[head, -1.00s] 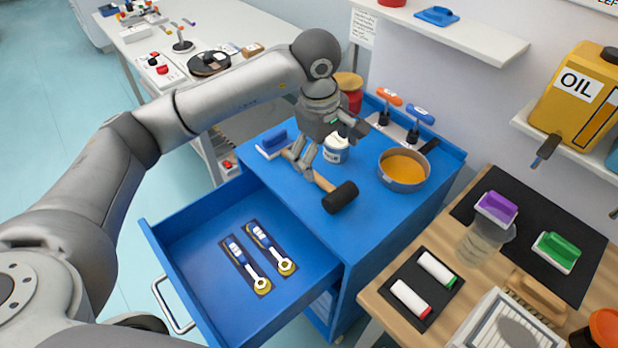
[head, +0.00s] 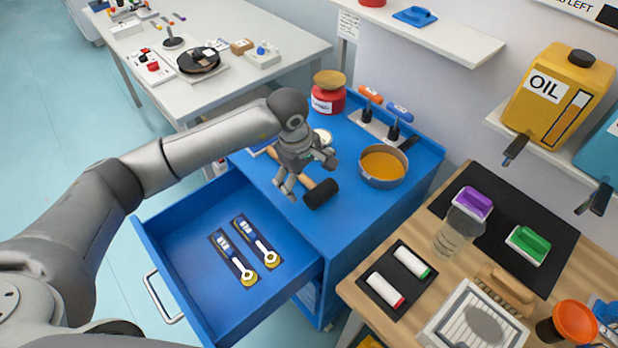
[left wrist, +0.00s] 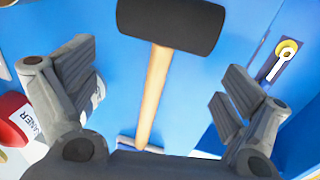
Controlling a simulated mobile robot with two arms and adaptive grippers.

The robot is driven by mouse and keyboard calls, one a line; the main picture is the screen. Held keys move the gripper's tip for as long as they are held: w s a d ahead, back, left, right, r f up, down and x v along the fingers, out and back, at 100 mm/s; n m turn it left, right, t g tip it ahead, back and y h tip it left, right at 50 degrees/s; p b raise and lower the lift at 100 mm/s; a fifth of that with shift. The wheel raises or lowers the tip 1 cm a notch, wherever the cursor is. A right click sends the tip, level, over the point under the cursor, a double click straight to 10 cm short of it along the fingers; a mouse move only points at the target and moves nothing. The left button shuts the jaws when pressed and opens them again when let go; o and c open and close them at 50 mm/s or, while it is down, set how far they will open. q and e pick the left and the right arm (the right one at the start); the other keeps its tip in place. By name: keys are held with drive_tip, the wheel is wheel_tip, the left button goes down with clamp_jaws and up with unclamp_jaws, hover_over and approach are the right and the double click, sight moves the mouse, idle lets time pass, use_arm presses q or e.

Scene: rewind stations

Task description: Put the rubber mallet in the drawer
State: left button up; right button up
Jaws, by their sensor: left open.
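The rubber mallet (head: 320,194), with a black head and a wooden handle, lies on the blue cabinet top (head: 345,225). My left gripper (head: 291,190) is open just above the handle. In the left wrist view the mallet's handle (left wrist: 154,95) runs between the two spread fingers of the left gripper (left wrist: 165,105), with nothing gripped. The blue drawer (head: 185,205) is pulled open in front of the cabinet. It holds two wrench-like tools (head: 256,241) on dark mats, and its left part is bare. My right gripper is not in view.
A pan (head: 382,167) of orange contents, a red tin (head: 327,92) and a rack with screwdrivers (head: 375,122) stand on the cabinet behind the mallet. A wooden workbench (head: 375,305) stands at the right.

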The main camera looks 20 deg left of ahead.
use_arm(q)
drive_tip(key=shift+w+d+f, duration=0.1)
drive_tip(key=shift+w+f, duration=0.1)
drive_tip(key=shift+f, duration=1)
drive_tip(key=c, duration=0.7)
drive_tip(key=shift+r, duration=0.1)
drive_tip(key=c, duration=0.7)
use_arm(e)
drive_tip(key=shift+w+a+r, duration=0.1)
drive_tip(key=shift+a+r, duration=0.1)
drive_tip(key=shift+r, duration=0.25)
use_arm(q)
drive_tip(key=shift+w+r, duration=0.1)
drive_tip(key=shift+r, duration=0.5)
drive_tip(key=s+a+r+b, duration=0.3)
drive_tip(key=s+r+b, duration=0.3)
drive_tip(key=s+r, duration=0.7)
drive_tip(key=s+a+f+m+g, duration=0.1)
drive_tip(key=s+f+m, duration=0.1)
drive_tip(key=f+m, duration=0.2)
drive_tip(key=s+a+f+m+h, duration=0.1)
drive_tip(key=s+f+m, duration=0.1)
drive_tip(key=m, duration=0.5)
drive_tip(key=shift+s+a+f+g, duration=0.25)
drive_tip(key=shift+f+g, duration=0.15)
drive_tip(key=shift+f, duration=0.5)
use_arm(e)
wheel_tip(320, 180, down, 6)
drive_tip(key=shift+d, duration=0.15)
